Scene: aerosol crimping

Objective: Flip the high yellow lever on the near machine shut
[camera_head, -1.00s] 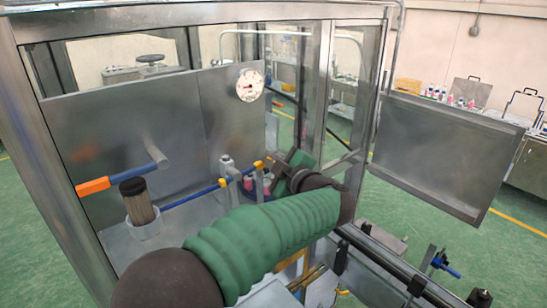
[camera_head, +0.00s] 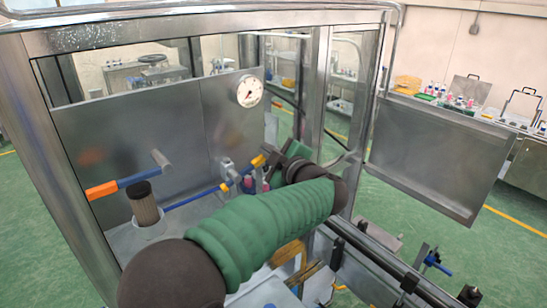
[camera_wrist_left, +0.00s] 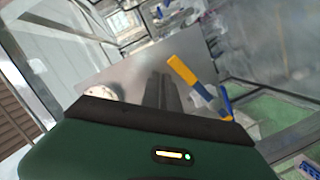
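A small yellow lever end (camera_head: 258,161) shows on the near machine, just left of my left gripper (camera_head: 280,165). A second yellow end (camera_head: 223,186) sits lower on a blue rod. The wrist view shows a long yellow handle with a blue end (camera_wrist_left: 185,72) standing tilted before the metal panel, and another yellow and blue lever (camera_wrist_left: 227,101) to its right. I cannot tell for certain which matches which. My left gripper is close to the upper lever end; contact is unclear. Its fingertips are hidden or indistinct, so its opening cannot be told. My right gripper is out of view.
An orange-tipped blue lever (camera_head: 102,190) juts out at left, above a dark-topped cylinder (camera_head: 144,207). A round gauge (camera_head: 249,91) is on the steel panel (camera_head: 160,115). Steel frame posts surround the opening. An open metal door (camera_head: 440,155) stands at right. Rails run low in front.

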